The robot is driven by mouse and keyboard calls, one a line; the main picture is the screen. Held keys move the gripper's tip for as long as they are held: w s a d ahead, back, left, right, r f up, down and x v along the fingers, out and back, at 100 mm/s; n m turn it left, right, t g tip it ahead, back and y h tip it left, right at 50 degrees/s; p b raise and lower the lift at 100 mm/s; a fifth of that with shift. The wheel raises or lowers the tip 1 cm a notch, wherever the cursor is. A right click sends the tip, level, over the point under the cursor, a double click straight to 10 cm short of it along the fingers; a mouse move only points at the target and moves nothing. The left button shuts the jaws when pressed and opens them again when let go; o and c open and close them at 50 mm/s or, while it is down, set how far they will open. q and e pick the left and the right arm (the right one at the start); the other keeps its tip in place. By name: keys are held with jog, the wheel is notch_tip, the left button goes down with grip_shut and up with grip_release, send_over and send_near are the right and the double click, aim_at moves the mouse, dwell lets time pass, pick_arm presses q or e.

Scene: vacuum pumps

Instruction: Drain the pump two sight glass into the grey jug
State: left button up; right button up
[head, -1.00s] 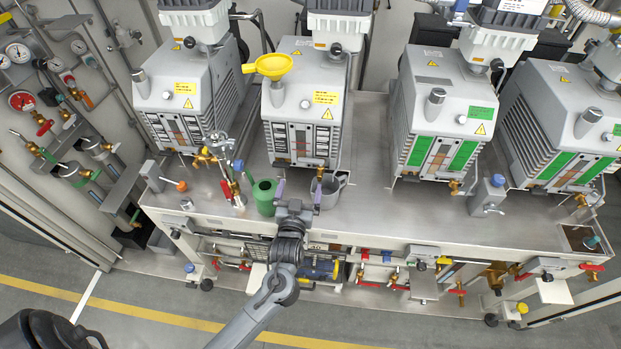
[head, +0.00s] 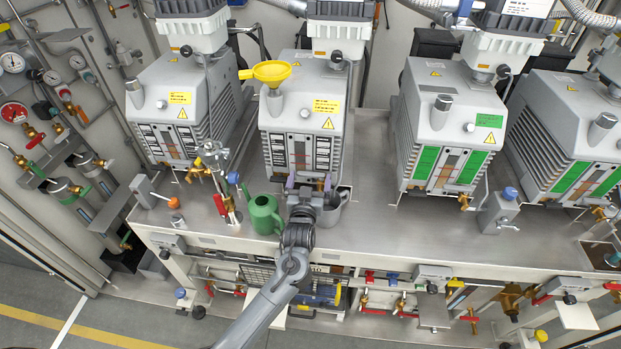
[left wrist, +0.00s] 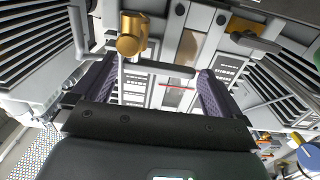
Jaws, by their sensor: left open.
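Pump two (head: 300,110) is the grey pump second from the left, with a yellow funnel (head: 271,72) on top. Its reddish-brown sight glass (head: 300,152) is on its front face. A brass drain tap (head: 328,181) is low on that front; a brass fitting (left wrist: 131,38) shows large in the left wrist view. The grey jug (head: 335,210) stands on the bench below, partly hidden by my left gripper (head: 307,184). That gripper is open, its purple-padded fingers apart before the pump's lower front. In the left wrist view (left wrist: 158,85) no object is clearly gripped. My right gripper is not in view.
A green watering can (head: 263,214) stands just left of my gripper. Further left are a red-handled valve stand (head: 222,205) and an orange-knobbed part (head: 173,203). More pumps flank pump two.

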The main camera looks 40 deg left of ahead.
pick_arm(q)
jog(key=shift+x, duration=1.1)
